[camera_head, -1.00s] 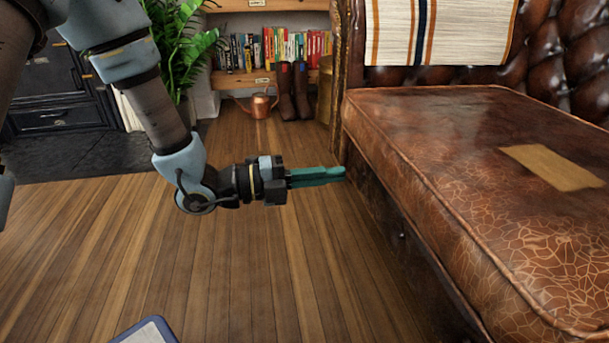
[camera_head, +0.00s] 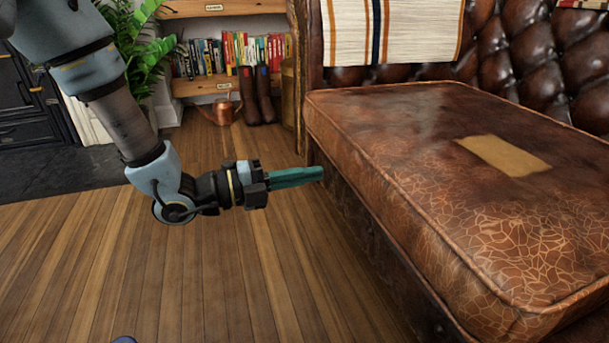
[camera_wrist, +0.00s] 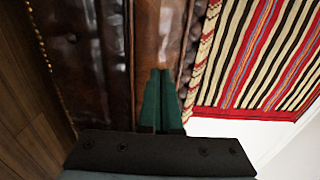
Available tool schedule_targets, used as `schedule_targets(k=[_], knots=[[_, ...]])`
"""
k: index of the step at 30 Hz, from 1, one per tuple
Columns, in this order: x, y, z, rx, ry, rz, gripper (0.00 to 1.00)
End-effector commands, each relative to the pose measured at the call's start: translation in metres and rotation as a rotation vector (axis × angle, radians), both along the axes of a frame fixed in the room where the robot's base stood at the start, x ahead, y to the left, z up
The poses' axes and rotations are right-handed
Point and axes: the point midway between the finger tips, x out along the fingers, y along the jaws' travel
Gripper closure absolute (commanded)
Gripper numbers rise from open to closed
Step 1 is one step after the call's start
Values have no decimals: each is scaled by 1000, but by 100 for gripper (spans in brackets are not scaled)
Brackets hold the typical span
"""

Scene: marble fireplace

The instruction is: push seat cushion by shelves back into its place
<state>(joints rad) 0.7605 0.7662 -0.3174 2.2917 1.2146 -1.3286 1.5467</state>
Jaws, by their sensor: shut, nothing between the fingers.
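The brown cracked-leather seat cushion (camera_head: 400,165) lies on the dark sofa base (camera_head: 362,225) at the right of the head view. A tan patch (camera_head: 505,155) is on its top. Its front edge juts out past the base, more so toward the near end. My gripper (camera_head: 320,174) is shut and empty, its teal fingers pointing right at the sofa front, below the cushion's far front corner. I cannot tell whether the tips touch. In the wrist view, my gripper (camera_wrist: 161,72) points along a brown leather strip, probably the cushion (camera_wrist: 157,35).
A cream striped blanket (camera_head: 393,30) hangs over the tufted backrest (camera_head: 535,55). Shelves with books (camera_head: 200,58), dark boots (camera_head: 256,98), a copper watering can (camera_head: 222,112) and a plant (camera_head: 140,50) stand behind. Wooden floor (camera_head: 80,260) is open at left. A red-striped textile (camera_wrist: 265,55) shows in the wrist view.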

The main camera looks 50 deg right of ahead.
Motion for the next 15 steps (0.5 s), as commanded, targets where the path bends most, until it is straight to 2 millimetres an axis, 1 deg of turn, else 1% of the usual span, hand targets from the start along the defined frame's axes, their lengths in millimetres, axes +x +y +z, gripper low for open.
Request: schedule_targets(k=[15], knots=[[-20,-28,-1,0,0,-1,100]])
